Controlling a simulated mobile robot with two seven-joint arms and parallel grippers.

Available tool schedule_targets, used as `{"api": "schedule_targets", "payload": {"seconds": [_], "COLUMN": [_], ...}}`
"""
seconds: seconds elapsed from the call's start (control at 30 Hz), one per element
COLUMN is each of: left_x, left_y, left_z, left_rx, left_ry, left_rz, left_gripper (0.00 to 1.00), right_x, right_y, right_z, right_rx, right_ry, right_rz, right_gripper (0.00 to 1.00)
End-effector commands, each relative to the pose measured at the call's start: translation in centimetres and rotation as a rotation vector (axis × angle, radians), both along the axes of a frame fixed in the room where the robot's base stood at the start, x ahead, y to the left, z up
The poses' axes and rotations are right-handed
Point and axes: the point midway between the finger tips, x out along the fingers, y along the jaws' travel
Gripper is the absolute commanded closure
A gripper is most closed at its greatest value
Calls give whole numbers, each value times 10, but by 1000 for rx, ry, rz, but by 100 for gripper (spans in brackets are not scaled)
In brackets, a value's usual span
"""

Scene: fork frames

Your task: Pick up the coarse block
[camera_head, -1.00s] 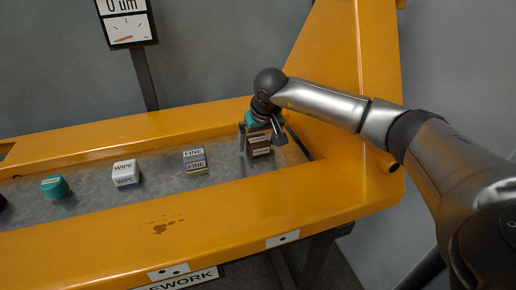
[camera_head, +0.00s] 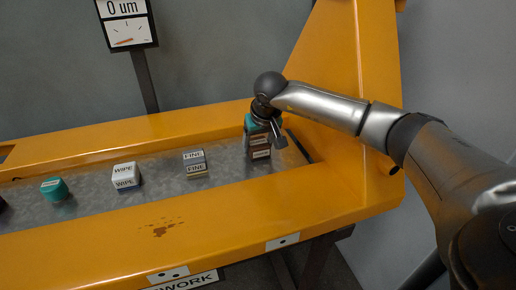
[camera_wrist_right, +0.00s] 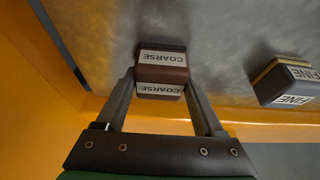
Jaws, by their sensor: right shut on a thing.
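The coarse block (camera_head: 260,153) is brown with white COARSE labels. It is at the right end of the grey metal surface. In the right wrist view the coarse block (camera_wrist_right: 165,74) sits between the two fingers of my right gripper (camera_wrist_right: 160,84). My right gripper (camera_head: 261,138) is shut on the block from above; its fingers press on the block's two sides. I cannot tell any gap under the block, so it appears to be at the surface. My left gripper is not in view.
The fine block (camera_head: 195,163) stands left of the coarse block and also shows in the wrist view (camera_wrist_right: 284,82). Further left are a white wipe block (camera_head: 125,175) and a teal round piece (camera_head: 54,188). A raised yellow frame (camera_head: 200,216) surrounds the surface. A dial sign (camera_head: 127,30) stands behind.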

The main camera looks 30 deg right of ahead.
Motion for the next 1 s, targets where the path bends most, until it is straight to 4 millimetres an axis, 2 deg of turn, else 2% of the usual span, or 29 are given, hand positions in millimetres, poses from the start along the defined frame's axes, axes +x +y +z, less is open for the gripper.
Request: {"api": "schedule_targets", "payload": {"seconds": [0.03,0.1,0.37,0.57,0.77,1.0], "left_x": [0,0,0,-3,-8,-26], "left_y": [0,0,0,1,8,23], "left_z": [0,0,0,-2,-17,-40], "left_rx": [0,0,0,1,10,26], "left_ry": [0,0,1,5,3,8], "left_rz": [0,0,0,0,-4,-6], "left_gripper": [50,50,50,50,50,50], "right_x": [0,0,0,1,1,1], "right_y": [0,0,0,0,0,0], "right_z": [0,0,1,9,34,84], "right_rx": [0,0,0,0,0,0], "right_ry": [0,0,-1,-2,-3,-5], "right_rz": [0,0,0,0,-1,0], "right_gripper": [83,90,90,90,90,90]}}
